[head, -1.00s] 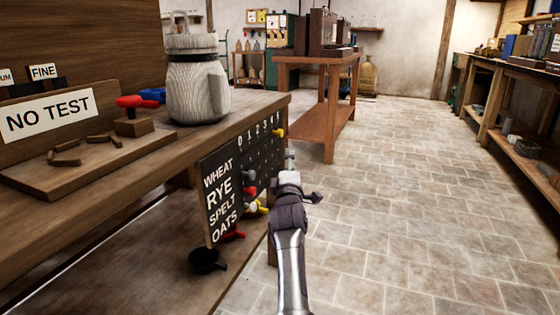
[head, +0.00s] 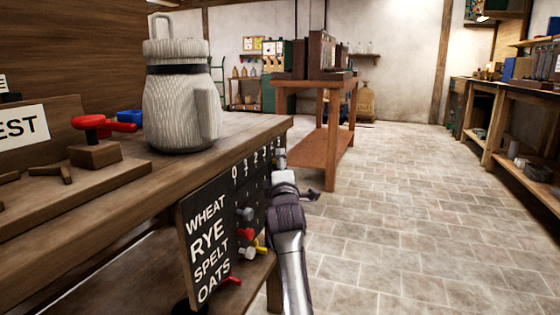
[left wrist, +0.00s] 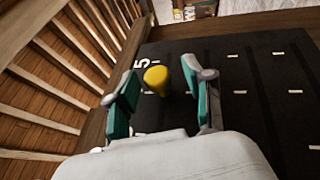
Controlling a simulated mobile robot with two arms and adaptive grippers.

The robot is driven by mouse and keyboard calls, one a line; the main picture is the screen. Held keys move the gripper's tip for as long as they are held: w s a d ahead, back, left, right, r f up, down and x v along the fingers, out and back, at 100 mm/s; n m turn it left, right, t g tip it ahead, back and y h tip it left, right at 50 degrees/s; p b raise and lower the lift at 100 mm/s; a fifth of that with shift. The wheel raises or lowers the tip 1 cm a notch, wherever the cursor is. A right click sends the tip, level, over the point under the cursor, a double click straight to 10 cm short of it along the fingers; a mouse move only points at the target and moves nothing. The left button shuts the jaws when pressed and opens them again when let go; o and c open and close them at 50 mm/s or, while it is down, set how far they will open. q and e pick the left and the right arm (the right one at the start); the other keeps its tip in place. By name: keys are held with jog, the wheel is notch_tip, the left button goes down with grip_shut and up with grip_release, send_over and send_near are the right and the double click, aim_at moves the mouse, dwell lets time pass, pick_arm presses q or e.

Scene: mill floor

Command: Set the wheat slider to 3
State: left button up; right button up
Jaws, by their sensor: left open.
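The black slider board (head: 222,215) hangs on the bench's front side, with rows lettered WHEAT, RYE, SPELT and OATS and numbers along its top. My left gripper (head: 280,160) is at the board's far upper end in the head view, covering part of the scale. In the left wrist view, the open left gripper (left wrist: 161,78) has its teal-padded fingers on either side of a yellow knob (left wrist: 156,80), with a gap on each side. The knob stands beside the numeral 5 at the board's edge. It is hidden in the head view. My right gripper is not in view.
Grey (head: 245,213), red (head: 245,233) and white (head: 246,253) knobs sit lower on the board, with others nearby. A pale ribbed jug (head: 180,110) and a red-handled block (head: 95,155) stand on the bench (head: 150,190). The tiled floor at right is clear.

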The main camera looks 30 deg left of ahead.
pick_arm(q)
jog(key=shift+w+a+r, duration=0.2)
jog(key=shift+w+a, duration=0.05)
jog(key=shift+w, duration=0.15)
grip_shut()
